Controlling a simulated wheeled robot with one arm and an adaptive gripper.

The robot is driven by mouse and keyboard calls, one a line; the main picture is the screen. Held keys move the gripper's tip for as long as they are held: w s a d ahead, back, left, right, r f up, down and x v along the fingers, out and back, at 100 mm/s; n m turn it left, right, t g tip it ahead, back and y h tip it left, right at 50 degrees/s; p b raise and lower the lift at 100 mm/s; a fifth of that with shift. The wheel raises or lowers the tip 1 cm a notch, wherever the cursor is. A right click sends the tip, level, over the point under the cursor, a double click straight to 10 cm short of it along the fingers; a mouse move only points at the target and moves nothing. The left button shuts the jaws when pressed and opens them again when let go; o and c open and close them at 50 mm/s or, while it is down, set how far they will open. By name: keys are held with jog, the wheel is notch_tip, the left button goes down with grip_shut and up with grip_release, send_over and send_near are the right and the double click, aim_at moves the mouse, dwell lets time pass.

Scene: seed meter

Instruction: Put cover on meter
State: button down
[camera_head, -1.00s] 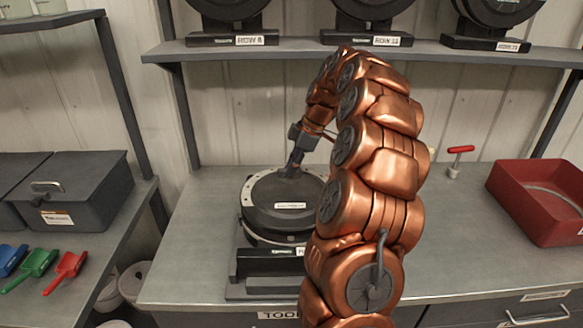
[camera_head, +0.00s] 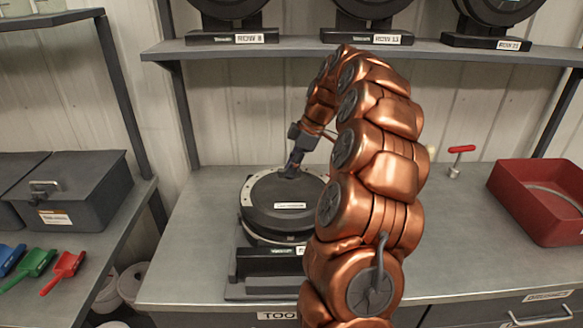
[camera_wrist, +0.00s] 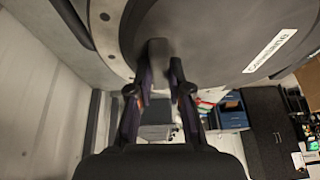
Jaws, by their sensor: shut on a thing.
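The cover (camera_head: 276,199) is a dark round disc with a white label, lying flat over the top of the meter (camera_head: 262,262). The meter is a dark unit with a light dotted rim and a black base on the workbench. My gripper (camera_head: 291,170) reaches the back of the cover from above. In the wrist view my gripper (camera_wrist: 162,68) is shut on a dark tab at the edge of the cover (camera_wrist: 228,40). The dotted rim (camera_wrist: 106,30) shows beside the cover. My arm hides the right side of the meter, so I cannot tell whether the cover is fully seated.
A red tray (camera_head: 540,200) and a red-handled tool (camera_head: 457,160) are on the workbench (camera_head: 200,240) to the right. A shelf (camera_head: 300,50) with several labelled units hangs above. A dark box (camera_head: 75,190) and coloured scoops (camera_head: 37,262) sit on the left bench.

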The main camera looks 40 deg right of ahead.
jog(key=shift+f+b, duration=0.95)
jog(key=shift+b, duration=1.1)
dwell(1.9)
dwell(0.4)
jog(key=c, duration=1)
grip_release()
jog(key=shift+c, duration=0.4)
jog(key=shift+r, duration=0.1)
jog(key=shift+r+p, duration=0.85)
jog(key=shift+r, duration=2.55)
jog(key=shift+r+p, duration=0.5)
jog(key=shift+r, duration=0.75)
jog(key=shift+a, duration=0.1)
